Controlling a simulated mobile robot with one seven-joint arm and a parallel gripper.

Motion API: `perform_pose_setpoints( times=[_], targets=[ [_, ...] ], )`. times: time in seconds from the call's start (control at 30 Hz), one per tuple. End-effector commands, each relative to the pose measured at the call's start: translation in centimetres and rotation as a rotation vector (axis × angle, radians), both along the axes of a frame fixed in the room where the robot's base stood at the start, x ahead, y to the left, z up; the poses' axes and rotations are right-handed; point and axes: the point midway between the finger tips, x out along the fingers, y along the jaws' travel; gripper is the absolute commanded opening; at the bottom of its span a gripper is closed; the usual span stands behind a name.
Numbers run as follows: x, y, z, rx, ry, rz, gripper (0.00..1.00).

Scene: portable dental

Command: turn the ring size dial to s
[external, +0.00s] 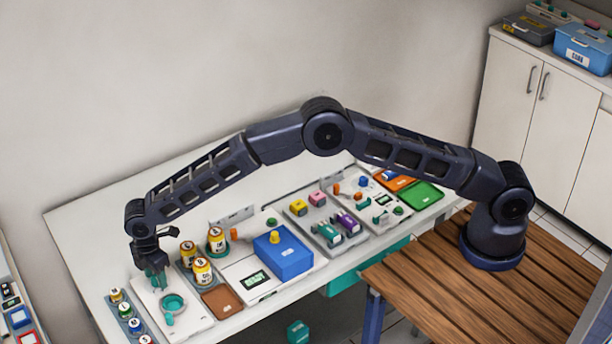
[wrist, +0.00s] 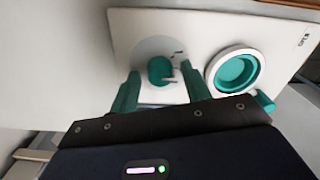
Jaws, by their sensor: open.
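The ring size dial (wrist: 160,69) is a small teal knob on a pale grey disc, set on a white board. In the wrist view it lies between the two teal fingers of my gripper (wrist: 160,76), which are apart on either side of it. I cannot tell whether the fingers touch it or how far above it they are. The dial's setting marks are too small to read. In the external view my gripper (external: 154,279) points down over the white board (external: 197,322) and hides the dial.
A teal ring with a white rim (wrist: 235,72) stands beside the dial on the same board. Small bottles (external: 127,311) line the board's left side. Larger yellow-labelled bottles (external: 203,271), a brown pad (external: 222,302) and a blue box (external: 283,258) stand to its right.

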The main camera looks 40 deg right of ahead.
Motion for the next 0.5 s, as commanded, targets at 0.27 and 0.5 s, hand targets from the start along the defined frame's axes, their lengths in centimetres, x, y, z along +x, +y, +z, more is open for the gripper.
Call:
perform_pose_setpoints(
  times=[0.27, 0.5],
  targets=[
    [-0.01, 0.0, -0.06, 0.0, 0.0, 0.0, 0.43],
    [0.0, 0.0, -0.04, 0.0, 0.0, 0.0, 0.03]
  ],
)
